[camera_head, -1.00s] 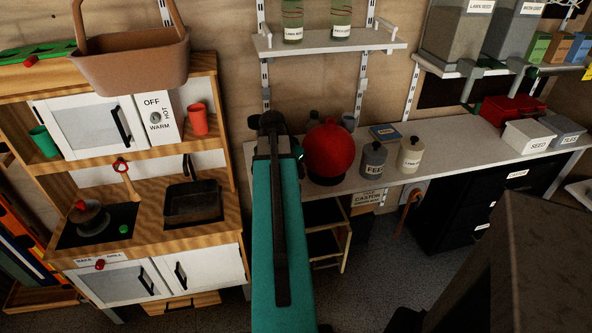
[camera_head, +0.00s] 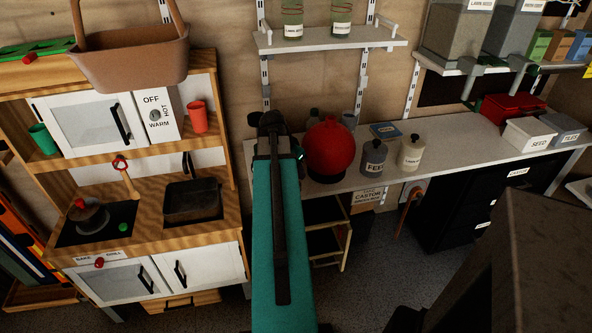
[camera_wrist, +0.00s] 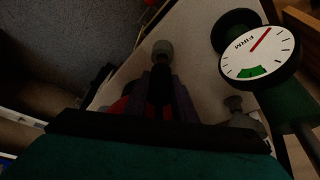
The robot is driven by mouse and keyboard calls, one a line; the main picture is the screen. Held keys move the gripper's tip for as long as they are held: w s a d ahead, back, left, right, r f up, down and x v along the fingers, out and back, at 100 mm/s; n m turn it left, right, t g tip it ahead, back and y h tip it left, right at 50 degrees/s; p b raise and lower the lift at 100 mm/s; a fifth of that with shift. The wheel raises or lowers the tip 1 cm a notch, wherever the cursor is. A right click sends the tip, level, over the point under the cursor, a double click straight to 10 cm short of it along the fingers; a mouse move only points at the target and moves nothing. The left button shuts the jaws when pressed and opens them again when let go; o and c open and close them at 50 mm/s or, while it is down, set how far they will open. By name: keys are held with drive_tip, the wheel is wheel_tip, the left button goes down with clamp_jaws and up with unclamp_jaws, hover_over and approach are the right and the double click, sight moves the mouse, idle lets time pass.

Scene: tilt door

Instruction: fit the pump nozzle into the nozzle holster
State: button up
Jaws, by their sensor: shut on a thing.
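In the wrist view my gripper (camera_wrist: 161,98) is shut on a dark slim piece, which I take to be the pump nozzle; its grip is dim. A grey knob-like end (camera_wrist: 162,51) shows just beyond the fingertips; I cannot tell whether it belongs to the held piece. A green pump body (camera_wrist: 291,105) with a round white gauge (camera_wrist: 258,57) stands at the right, apart from the fingers. I cannot make out the nozzle holster for certain. In the head view my own teal arm hides the gripper and the nozzle.
A red ball (camera_head: 330,148) sits on the pale bench (camera_head: 462,148), close right of my arm. Jars (camera_head: 373,158) stand farther right. A wall shelf (camera_head: 330,41) hangs above. A toy kitchen (camera_head: 150,230) is at the left. The bench's middle right has free room.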

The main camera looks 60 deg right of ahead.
drive_tip(key=shift+f+b, duration=0.75)
drive_tip(key=shift+f, duration=0.75)
drive_tip(key=o, duration=1.2)
drive_tip(key=shift+c, duration=0.2)
drive_tip(key=shift+r, duration=0.15)
drive_tip(key=v, duration=1.3)
drive_tip(key=shift+r+b, duration=0.3)
drive_tip(key=shift+a, duration=0.1)
